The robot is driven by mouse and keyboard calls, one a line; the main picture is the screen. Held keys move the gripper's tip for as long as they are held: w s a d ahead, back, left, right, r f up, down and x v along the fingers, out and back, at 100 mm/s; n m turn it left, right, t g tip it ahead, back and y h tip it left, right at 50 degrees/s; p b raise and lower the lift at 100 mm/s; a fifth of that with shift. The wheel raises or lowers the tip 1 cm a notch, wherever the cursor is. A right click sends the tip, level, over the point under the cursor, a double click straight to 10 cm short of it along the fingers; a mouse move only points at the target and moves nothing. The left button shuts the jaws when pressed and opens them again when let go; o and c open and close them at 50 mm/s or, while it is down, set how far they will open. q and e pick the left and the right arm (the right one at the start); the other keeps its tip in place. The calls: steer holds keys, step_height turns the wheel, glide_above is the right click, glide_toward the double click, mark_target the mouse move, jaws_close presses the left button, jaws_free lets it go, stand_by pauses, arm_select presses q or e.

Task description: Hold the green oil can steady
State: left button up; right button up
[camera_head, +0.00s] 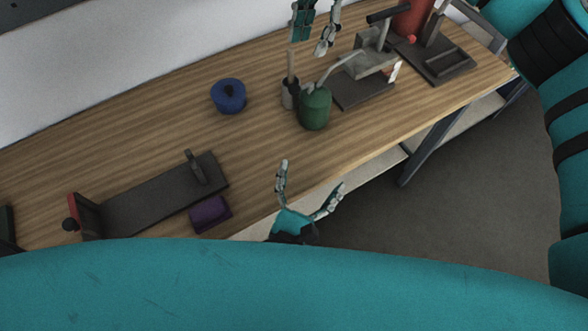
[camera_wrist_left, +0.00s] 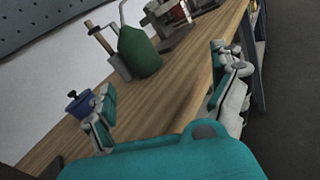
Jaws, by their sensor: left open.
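The green oil can (camera_head: 314,110) stands upright on the wooden workbench, its thin spout rising up and to the right. It also shows in the left wrist view (camera_wrist_left: 138,52), ahead of the fingers. My left gripper (camera_head: 311,184) is open and empty at the bench's front edge, apart from the can and nearer to me. In the left wrist view my left gripper (camera_wrist_left: 168,98) has its fingers wide apart. My right gripper (camera_head: 314,48) hangs above the can at the back of the bench; its fingers look apart, with nothing seen between them.
A grey cup with a wooden-handled brush (camera_head: 288,95) stands close left of the can. A blue lidded pot (camera_head: 229,96) is farther left. A grey vise-like device (camera_head: 368,90) is close right. A dark clamp board (camera_head: 150,203) and purple block (camera_head: 210,214) lie at left.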

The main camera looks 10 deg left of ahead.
mark_target(312, 113)
arm_select(q)
steer(key=a+r+n, duration=0.1)
steer(key=a+r+n+y, duration=0.1)
steer(key=a+n, duration=0.1)
steer(key=shift+w+r+n, duration=0.1)
steer(key=shift+n, duration=0.2)
steer(key=shift+w+a+r+n+y, duration=0.2)
steer(key=shift+n+y, duration=0.1)
steer(key=shift+y, duration=0.1)
steer(key=w+d, duration=0.1)
steer(key=w, duration=0.4)
steer(key=w+d, duration=0.1)
steer(key=w, duration=0.5)
steer(key=w+d, duration=0.1)
steer(key=w, duration=0.5)
steer(key=shift+s, duration=0.1)
steer(key=shift+c, duration=0.3)
steer(key=shift+f, duration=0.1)
steer(key=c, duration=1.4)
arm_select(e)
jaws_close()
